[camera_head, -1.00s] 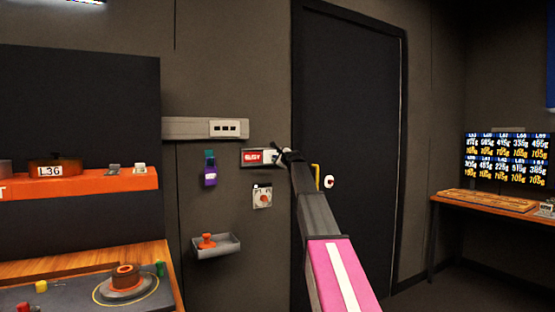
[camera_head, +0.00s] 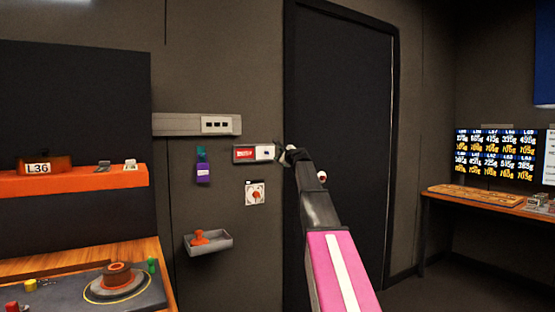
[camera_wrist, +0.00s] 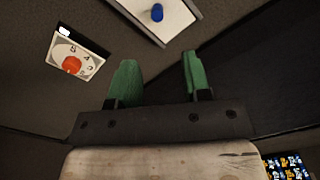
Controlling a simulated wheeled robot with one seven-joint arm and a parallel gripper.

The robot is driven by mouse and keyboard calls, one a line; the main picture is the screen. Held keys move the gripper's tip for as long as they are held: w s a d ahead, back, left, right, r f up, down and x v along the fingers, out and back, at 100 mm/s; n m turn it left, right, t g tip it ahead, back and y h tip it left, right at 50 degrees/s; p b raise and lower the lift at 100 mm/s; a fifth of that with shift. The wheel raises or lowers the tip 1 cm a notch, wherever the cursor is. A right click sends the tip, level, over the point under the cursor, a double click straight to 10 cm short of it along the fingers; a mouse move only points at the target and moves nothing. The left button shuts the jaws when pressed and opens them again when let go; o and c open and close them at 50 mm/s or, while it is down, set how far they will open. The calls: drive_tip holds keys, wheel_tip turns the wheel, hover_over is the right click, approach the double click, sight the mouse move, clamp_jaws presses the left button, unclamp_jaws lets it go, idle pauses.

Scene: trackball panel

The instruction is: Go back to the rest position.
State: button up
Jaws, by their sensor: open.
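My gripper (camera_head: 284,153) is at the end of my grey and pink arm, in front of the wall near the dark door's left edge. In the wrist view its two green fingers (camera_wrist: 160,82) are apart with nothing between them. The red-and-white sign box (camera_head: 243,154) on the wall is just left of my gripper in the head view. In the wrist view a white panel with a blue knob (camera_wrist: 157,13) lies beyond the fingertips, apart from them.
A wall plate with a red dial (camera_head: 255,194) and a grey tray (camera_head: 222,241) with an orange object are below. A purple tag (camera_head: 203,171) hangs left. The dark door (camera_head: 345,120) stands behind my arm. A desk (camera_head: 480,202) with a screen is right, a trackball panel (camera_head: 75,300) lower left.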

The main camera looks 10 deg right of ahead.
drive_tip(key=s+a+f+n+g, duration=0.35)
drive_tip(key=s+f, duration=0.25)
drive_tip(key=f, duration=0.8)
drive_tip(key=s+a+f+n+g+h, duration=0.1)
drive_tip(key=s+a+f+n+g, duration=0.4)
drive_tip(key=f, duration=0.8)
drive_tip(key=s+a+f+n+g, duration=0.1)
drive_tip(key=s+f+n, duration=0.2)
drive_tip(key=s+f, duration=0.75)
drive_tip(key=s+f+n+g+h, duration=0.4)
drive_tip(key=s+f+n+g, duration=0.3)
drive_tip(key=s+f, duration=1.8)
drive_tip(key=s+n, duration=0.1)
drive_tip(key=n, duration=0.1)
drive_tip(key=shift+s+a+f+n+g+h, duration=0.25)
drive_tip(key=shift+f+n+g+h, duration=0.05)
drive_tip(key=shift+n+g, duration=0.05)
